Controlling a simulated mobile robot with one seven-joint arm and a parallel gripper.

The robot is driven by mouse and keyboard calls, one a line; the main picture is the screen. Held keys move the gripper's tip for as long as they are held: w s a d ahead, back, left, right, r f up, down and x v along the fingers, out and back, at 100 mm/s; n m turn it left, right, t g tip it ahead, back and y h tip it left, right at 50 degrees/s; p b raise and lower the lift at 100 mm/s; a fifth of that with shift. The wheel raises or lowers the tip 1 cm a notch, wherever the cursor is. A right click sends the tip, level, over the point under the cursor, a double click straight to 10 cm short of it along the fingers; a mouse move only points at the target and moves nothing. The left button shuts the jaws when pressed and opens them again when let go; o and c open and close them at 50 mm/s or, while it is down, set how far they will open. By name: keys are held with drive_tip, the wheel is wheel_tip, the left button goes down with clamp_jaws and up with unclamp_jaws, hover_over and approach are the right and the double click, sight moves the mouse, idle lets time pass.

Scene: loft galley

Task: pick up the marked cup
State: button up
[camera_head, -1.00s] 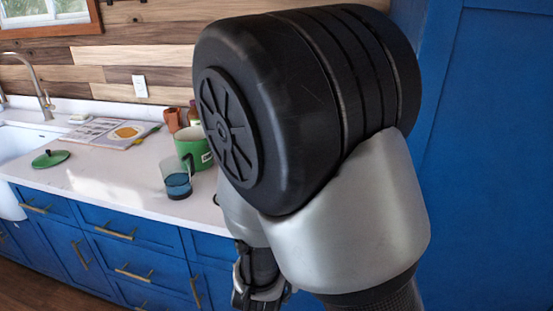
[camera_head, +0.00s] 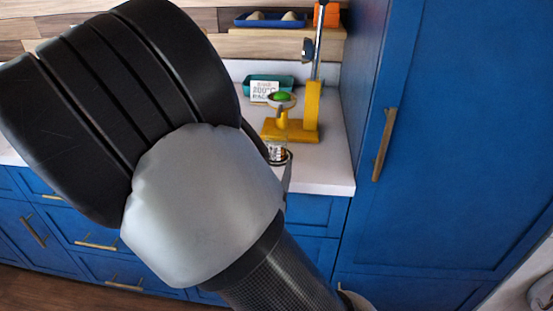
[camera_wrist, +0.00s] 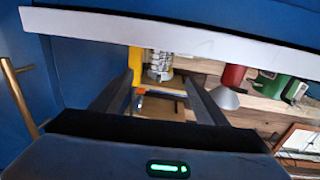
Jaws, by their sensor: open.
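A green mug (camera_wrist: 275,84) with a pale label shows at the right of the wrist view; I cannot tell for sure that it is the marked cup. It does not show in the head view, where my arm covers much of the counter. My gripper (camera_wrist: 163,70) is open, its two dark fingers apart. The mug is to the right of the fingers, not between them. A patterned glass (camera_wrist: 160,66) appears between the fingers in the picture, beyond them. In the head view a glass (camera_head: 277,154) stands near the counter edge, partly behind my arm.
A red cup (camera_wrist: 233,76) and a grey cone-shaped thing (camera_wrist: 224,98) show beside the mug. A yellow stand (camera_head: 312,112), a teal tray (camera_head: 258,82) and a white sign (camera_head: 265,91) are on the counter (camera_head: 325,172). A tall blue cabinet (camera_head: 450,130) bounds the right.

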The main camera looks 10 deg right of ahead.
sight(274, 144)
drive_tip(key=x, duration=0.3)
drive_tip(key=b+x, duration=0.1)
drive_tip(key=x, duration=0.3)
drive_tip(key=r+x, duration=0.1)
drive_tip(key=x, duration=0.3)
drive_tip(key=shift+b, duration=0.35)
drive_tip(key=c, duration=1.2)
drive_tip(key=shift+o, duration=0.2)
drive_tip(key=shift+r, duration=0.15)
wheel_tip(274, 144, up, 18)
drive_tip(key=p, duration=0.6)
drive_tip(key=shift+p, duration=0.4)
